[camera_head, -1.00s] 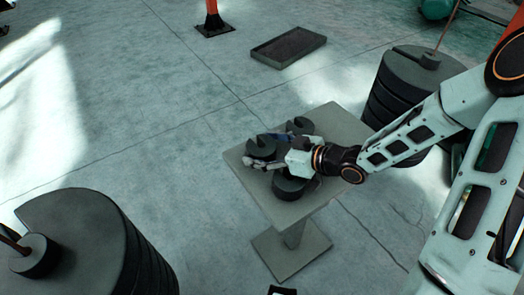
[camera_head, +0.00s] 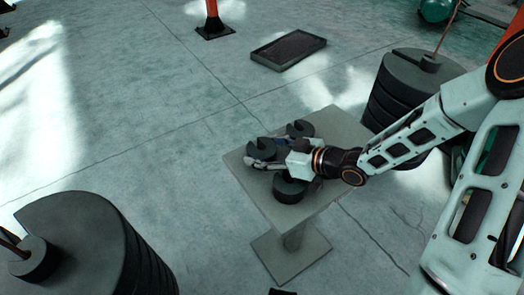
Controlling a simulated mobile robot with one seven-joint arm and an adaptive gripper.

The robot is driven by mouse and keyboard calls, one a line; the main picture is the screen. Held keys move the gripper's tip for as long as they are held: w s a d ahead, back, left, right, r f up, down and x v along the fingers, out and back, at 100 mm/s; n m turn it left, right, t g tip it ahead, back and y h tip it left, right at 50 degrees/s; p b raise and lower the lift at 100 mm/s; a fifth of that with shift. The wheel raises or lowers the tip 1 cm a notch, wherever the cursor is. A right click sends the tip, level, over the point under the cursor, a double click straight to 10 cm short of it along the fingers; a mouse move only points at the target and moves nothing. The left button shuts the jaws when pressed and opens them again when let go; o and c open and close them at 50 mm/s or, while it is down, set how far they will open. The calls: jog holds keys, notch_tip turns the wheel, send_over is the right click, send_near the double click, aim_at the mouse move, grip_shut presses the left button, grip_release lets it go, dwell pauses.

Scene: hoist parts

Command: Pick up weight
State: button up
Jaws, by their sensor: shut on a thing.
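Several dark slotted weights are on a small grey pedestal table (camera_head: 325,128). One weight (camera_head: 260,151) is at the left, one (camera_head: 300,129) at the back, and one (camera_head: 288,190) at the front. My gripper (camera_head: 262,164) comes in from the right, low over the table. Its fingers reach the left weight and are shut on it. The hand partly covers the space between the weights. I cannot tell whether the held weight is clear of the tabletop.
A large stack of slotted weights on a rod (camera_head: 398,95) stands right of the table, close behind my arm. Another stack (camera_head: 75,240) is at the lower left. A dark tray (camera_head: 288,48) lies on the floor behind. An orange post (camera_head: 213,20) stands at the back. The floor between is open.

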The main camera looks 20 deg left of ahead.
aim_at(262, 141)
jog(key=r+p, duration=0.1)
jog(key=r, duration=0.3)
jog(key=shift+s+r, duration=0.1)
jog(key=shift+s, duration=0.1)
jog(key=s+d+r+p, duration=0.3)
jog(key=s+r+p, duration=0.5)
jog(key=p, duration=0.2)
jog(key=shift+s+p, duration=0.35)
jog(key=shift+s+d+r+p, duration=0.2)
jog(key=shift+s+p, duration=0.45)
jog(key=shift+p, duration=0.65)
jog(key=shift+s+d+r+p, duration=0.1)
jog(key=shift+s+d+p, duration=0.15)
jog(key=shift+s+p, duration=0.8)
jog(key=shift+s+d+r+p, duration=0.15)
jog(key=shift+s+d+p, duration=0.15)
jog(key=shift+p, duration=1.3)
jog(key=shift+w, duration=0.1)
